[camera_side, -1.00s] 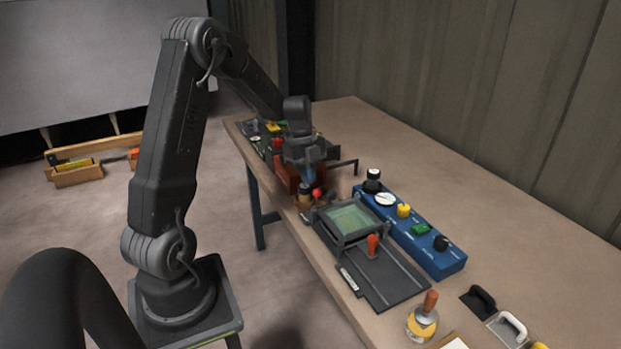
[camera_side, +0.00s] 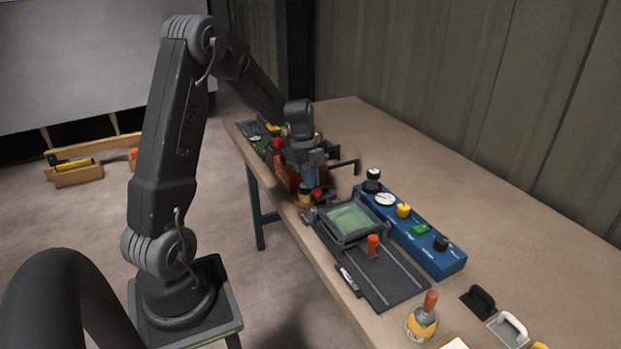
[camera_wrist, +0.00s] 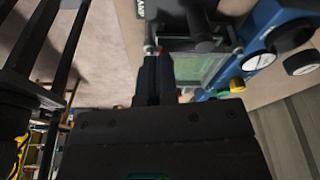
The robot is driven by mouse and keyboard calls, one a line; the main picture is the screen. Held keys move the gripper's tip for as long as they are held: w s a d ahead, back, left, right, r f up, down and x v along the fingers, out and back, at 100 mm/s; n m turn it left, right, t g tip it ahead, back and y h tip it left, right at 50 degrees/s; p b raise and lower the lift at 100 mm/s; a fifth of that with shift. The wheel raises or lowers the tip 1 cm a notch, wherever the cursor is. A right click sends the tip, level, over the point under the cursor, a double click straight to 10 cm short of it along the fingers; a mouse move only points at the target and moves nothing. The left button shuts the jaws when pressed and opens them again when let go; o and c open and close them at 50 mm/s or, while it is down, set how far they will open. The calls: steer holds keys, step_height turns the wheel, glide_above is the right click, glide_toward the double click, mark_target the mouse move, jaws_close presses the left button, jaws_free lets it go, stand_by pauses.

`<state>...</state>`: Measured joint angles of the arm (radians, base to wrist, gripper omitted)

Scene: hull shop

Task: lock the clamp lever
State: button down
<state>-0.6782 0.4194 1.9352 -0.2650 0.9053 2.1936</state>
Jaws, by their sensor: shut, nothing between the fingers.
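My gripper (camera_side: 311,182) is low over the table's near edge, by an orange-brown block (camera_side: 284,178). Its blue-grey fingers are together with nothing between them; they also show in the wrist view (camera_wrist: 153,76). A small red tip (camera_side: 319,193) shows right at the fingers, in front of a pale round part (camera_side: 304,197). It may be the end of the clamp lever, but my gripper hides most of it. I cannot tell whether the fingers touch it or how the lever stands. A bit of red shows beside the fingertips in the wrist view (camera_wrist: 159,62).
To the right stand a framed green-screen fixture (camera_side: 352,217) with an orange handle (camera_side: 373,244) on its rail plate, and a blue control box (camera_side: 445,262) with several knobs. A black bar (camera_side: 345,164) projects behind my gripper. The back of the table (camera_side: 430,165) is clear.

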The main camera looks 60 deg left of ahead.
steer(key=shift+d+n, duration=0.4)
steer(key=shift+n, duration=0.4)
steer(key=d+n, duration=0.1)
steer(key=n+t, duration=0.1)
steer(key=n, duration=0.1)
steer(key=shift+d+y, duration=0.3)
steer(key=shift+d, duration=0.1)
steer(key=d+n, duration=0.1)
steer(key=n, duration=0.1)
steer(key=w+n, duration=0.1)
steer(key=n, duration=0.1)
steer(key=d+n+y, duration=0.1)
steer(key=n, duration=0.1)
steer(key=shift+w+d+t, duration=0.15)
steer(key=shift+d+t, duration=0.15)
steer(key=shift+t, duration=0.1)
steer(key=shift+w+d+n, duration=0.3)
steer(key=shift+w+d, duration=0.15)
steer(key=shift+w, duration=0.05)
steer(key=shift+w+d+f, duration=0.1)
steer(key=shift+w+d, duration=0.2)
steer(key=shift+w, duration=0.05)
steer(key=s+r, duration=0.5)
steer(key=r, duration=0.6)
steer(key=shift+s+a+r, duration=0.25)
steer(key=shift+s+a, duration=0.15)
steer(key=shift+a, duration=0.05)
